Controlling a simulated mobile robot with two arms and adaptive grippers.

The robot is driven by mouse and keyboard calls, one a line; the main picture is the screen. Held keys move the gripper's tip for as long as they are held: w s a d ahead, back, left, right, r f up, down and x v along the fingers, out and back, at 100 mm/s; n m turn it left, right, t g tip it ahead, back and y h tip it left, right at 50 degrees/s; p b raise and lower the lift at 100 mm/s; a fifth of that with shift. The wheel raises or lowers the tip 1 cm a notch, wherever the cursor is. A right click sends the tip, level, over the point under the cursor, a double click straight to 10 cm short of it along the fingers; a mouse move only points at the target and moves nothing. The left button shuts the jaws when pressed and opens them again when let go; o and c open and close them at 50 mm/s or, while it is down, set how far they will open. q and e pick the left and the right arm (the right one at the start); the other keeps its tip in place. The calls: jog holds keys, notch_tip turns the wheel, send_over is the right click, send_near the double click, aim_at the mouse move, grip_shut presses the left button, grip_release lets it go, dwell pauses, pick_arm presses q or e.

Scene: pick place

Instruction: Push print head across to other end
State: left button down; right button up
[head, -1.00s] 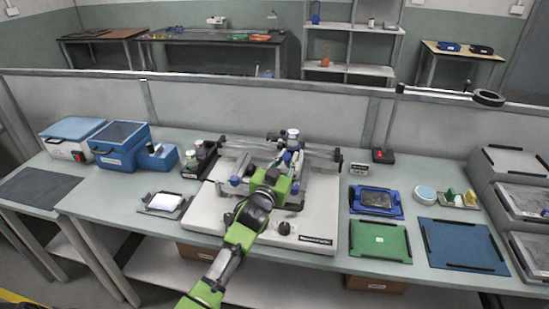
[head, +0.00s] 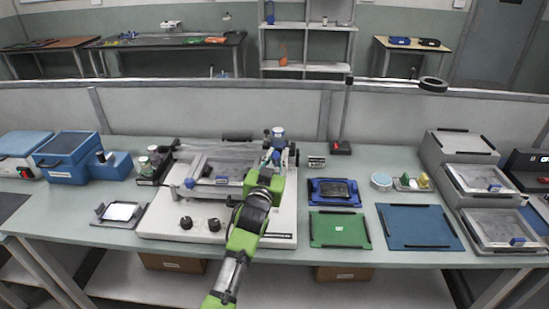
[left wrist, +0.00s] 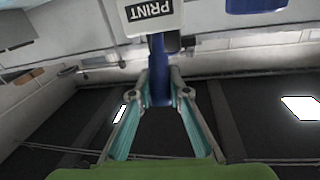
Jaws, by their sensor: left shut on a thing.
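The print head (head: 277,142) is a small carriage with a blue cap on the rail of a pale printing machine (head: 165,222). It sits toward the right end of the rail. My left gripper (head: 270,166) reaches over the machine from the front and is at the print head. In the left wrist view, my left gripper (left wrist: 160,88) is shut on a blue stem below a white block labelled PRINT, part of the print head (left wrist: 150,15). The gripper hides the lower part of the print head in the head view. My right gripper is not in view.
The rail's dark right end piece (head: 293,155) is close to the print head. Black knobs (head: 186,222) stand on the machine's front. To the right lie a blue tray (head: 318,197), a green mat (head: 340,231) and a blue mat (head: 418,226). A partition stands behind.

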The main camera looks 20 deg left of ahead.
pick_arm(q)
jog(key=shift+d+r, duration=0.1)
jog(key=shift+d, duration=0.1)
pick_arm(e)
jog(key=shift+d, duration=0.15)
pick_arm(q)
jog(key=c, duration=2)
grip_release()
jog(key=shift+o, duration=0.5)
jog(key=shift+w+d, duration=0.1)
jog(key=shift+d, duration=0.05)
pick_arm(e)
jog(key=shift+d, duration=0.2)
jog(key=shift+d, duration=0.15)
pick_arm(q)
jog(key=shift+s, duration=0.45)
jog(key=s, duration=1.1)
jog(key=shift+d, duration=0.45)
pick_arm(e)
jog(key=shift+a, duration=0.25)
